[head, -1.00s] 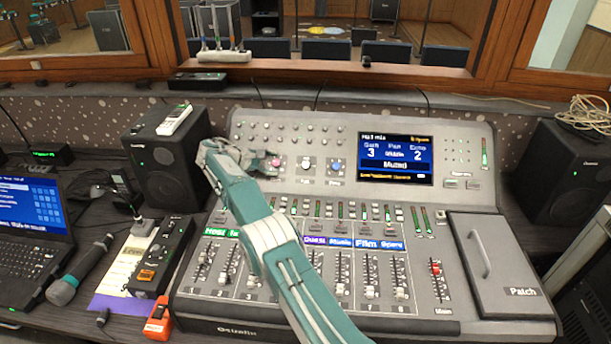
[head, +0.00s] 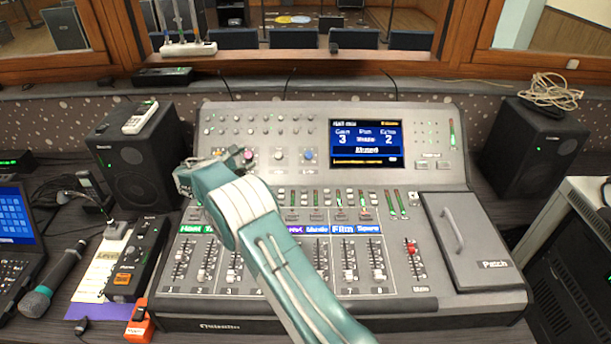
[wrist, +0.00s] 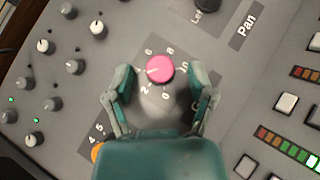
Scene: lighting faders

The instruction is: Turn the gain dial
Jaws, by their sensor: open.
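The gain dial is a pink round knob (wrist: 160,69) with a printed number scale around it. In the wrist view it lies between the two fingers of my open gripper (wrist: 160,88), slightly beyond the fingertips' middle, with no contact that I can see. In the head view the pink knob (head: 248,155) shows just beyond my gripper (head: 215,166), which is partly hidden by my own arm. The mixing desk (head: 460,303) has a screen (head: 367,143) showing Gain 3, a middle Pan value and Echo 2.
A white knob (head: 279,156) and a blue knob (head: 308,155) sit right of the pink one. Small knobs and lit buttons surround the dial. Faders fill the lower desk. A speaker (head: 143,165) stands at the left, another (head: 533,150) at the right.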

